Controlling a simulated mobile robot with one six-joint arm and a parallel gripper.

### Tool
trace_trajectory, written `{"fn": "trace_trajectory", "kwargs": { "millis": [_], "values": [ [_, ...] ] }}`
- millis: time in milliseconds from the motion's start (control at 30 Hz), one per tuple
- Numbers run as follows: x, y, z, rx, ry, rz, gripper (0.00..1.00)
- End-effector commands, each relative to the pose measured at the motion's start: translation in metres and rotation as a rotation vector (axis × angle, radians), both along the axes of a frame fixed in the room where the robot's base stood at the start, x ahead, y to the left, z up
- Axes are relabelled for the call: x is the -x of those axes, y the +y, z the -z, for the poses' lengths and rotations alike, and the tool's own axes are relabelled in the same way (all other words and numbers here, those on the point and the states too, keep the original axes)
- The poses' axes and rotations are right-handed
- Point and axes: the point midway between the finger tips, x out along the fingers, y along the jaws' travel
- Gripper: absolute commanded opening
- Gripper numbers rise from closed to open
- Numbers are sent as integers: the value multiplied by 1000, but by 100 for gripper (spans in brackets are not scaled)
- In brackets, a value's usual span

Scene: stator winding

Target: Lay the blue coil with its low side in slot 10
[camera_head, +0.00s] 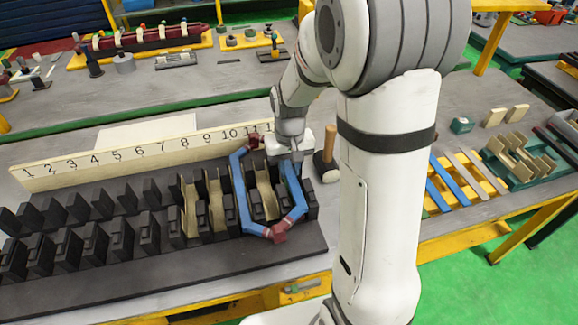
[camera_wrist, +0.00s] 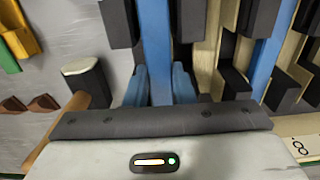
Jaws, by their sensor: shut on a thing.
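The blue coil (camera_head: 242,195) has two long straight legs and red-brown end pieces. In the head view it lies over the black slotted stator, with a liner-filled slot between its legs. My gripper (camera_head: 288,152) is at the back of the right leg. In the wrist view my gripper (camera_wrist: 158,88) has its two blue fingers on either side of a blue leg (camera_wrist: 155,40), shut on it. The other leg (camera_wrist: 275,55) runs among black teeth beside a pale liner. Slot 10's label (camera_head: 229,133) is on the board behind. I cannot tell how deep either leg sits.
The numbered wooden board (camera_head: 110,162) stands along the stator's back edge. A mallet (camera_head: 325,155) stands close right of my gripper. Loose blue and pale strips (camera_head: 452,182) and a green holder with wooden pieces (camera_head: 522,155) lie farther right. Pale liners (camera_head: 190,205) fill nearby slots.

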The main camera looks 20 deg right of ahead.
Motion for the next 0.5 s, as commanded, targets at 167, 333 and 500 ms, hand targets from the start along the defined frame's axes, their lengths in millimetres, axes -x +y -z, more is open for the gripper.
{"fn": "trace_trajectory", "kwargs": {
  "millis": [167, 333, 500],
  "values": [
    [0, 0, 6, -1, -1, 0, 0],
    [0, 1, 11, -1, 0, -1, 0],
    [1, 1, 15, -2, 0, -1, 0]
  ]
}}
